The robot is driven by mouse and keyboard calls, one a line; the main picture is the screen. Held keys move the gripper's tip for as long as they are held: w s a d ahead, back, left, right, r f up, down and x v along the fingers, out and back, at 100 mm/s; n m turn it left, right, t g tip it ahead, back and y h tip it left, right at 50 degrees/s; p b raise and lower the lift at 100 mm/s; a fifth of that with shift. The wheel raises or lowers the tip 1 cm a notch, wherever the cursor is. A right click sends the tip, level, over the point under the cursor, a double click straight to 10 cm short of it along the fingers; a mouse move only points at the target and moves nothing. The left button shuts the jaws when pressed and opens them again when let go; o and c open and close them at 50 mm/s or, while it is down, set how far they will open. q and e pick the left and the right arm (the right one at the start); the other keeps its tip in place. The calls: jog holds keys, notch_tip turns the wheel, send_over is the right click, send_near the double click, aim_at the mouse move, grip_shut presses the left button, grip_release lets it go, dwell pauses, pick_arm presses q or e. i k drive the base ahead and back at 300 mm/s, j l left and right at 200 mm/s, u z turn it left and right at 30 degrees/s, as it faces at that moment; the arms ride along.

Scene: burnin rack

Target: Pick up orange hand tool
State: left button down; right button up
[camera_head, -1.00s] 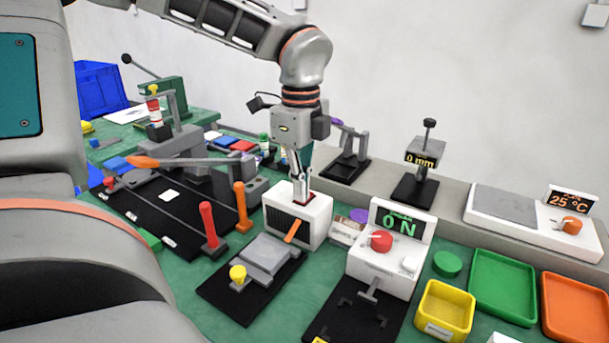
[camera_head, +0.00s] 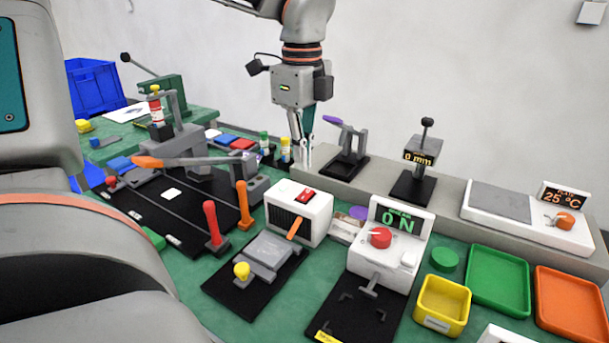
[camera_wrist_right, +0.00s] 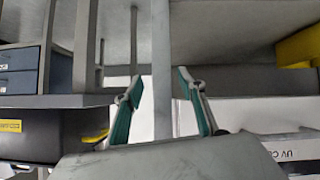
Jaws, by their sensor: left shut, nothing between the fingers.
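No loose orange hand tool can be made out for certain. Orange parts in the head view are the grip of a long grey lever (camera_head: 147,162), an upright orange handle (camera_head: 243,203) and a short orange lever (camera_head: 294,228) at the front of a white box (camera_head: 312,220). My left gripper (camera_head: 304,152) hangs above and behind the white box, fingers pointing down, shut and empty. A red switch (camera_head: 305,196) shows on the box top, clear of the fingers. In the right wrist view my right gripper (camera_wrist_right: 160,84) is open; a grey upright bar shows between its fingers, contact unclear.
A white unit with a red knob (camera_head: 380,238) stands right of the box. Yellow (camera_head: 432,325), green (camera_head: 508,310) and orange (camera_head: 563,328) trays lie at right. A grey ledge (camera_head: 455,187) with instruments runs behind. Dark drawers (camera_wrist_right: 18,72) show in the wrist view.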

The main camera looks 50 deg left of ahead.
aim_at(246, 222)
jog(key=k, duration=1)
